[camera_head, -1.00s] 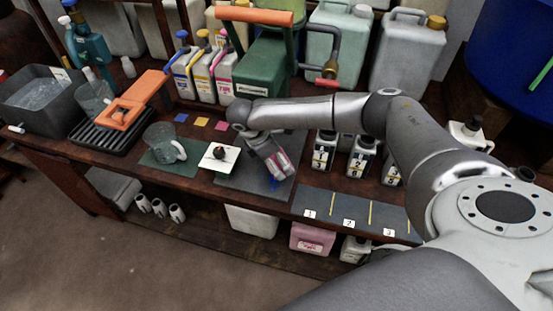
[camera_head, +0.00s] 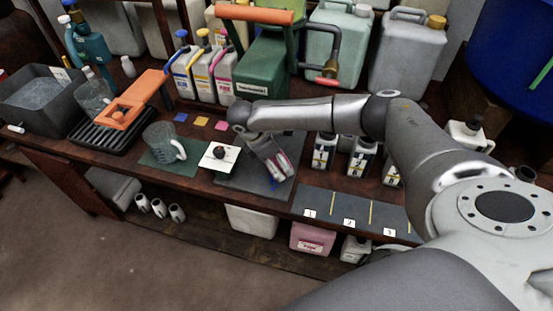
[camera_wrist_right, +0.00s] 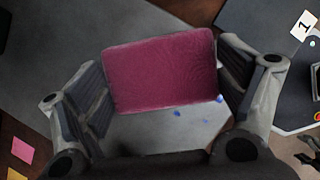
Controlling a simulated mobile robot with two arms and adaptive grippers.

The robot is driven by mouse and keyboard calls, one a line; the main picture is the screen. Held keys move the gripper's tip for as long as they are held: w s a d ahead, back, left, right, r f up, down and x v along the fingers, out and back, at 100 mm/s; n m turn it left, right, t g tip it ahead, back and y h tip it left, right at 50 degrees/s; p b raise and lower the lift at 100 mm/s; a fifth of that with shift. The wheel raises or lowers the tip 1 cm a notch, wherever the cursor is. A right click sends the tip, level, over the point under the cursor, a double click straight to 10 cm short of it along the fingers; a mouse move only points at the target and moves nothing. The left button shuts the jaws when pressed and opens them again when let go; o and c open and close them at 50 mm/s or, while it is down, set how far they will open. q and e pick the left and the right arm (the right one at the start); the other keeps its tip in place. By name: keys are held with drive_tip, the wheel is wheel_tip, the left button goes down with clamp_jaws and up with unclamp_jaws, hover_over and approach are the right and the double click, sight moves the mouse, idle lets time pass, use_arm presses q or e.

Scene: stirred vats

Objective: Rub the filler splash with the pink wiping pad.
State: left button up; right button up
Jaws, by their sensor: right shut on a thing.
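The pink wiping pad (camera_wrist_right: 162,73) is held flat between the two fingers of my right gripper (camera_head: 273,163). In the right wrist view, the pad touches or nearly touches both fingers. The filler splash shows as small blue spots (camera_wrist_right: 177,113) on a grey mat (camera_wrist_right: 145,128), just beyond one edge of the pad. In the head view, a bit of blue (camera_head: 272,184) shows below the fingertips. The pad hides part of the mat, and I cannot tell whether it touches the surface. My left gripper is not in view.
A white card (camera_head: 210,163) with a dark round object lies left of the mat. A glass mug (camera_head: 160,143) stands further left on a green mat. Numbered places (camera_head: 350,212) and small bottles (camera_head: 323,150) are to the right. Jugs and canisters stand behind.

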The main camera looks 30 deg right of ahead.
drive_tip(key=shift+f, duration=0.7)
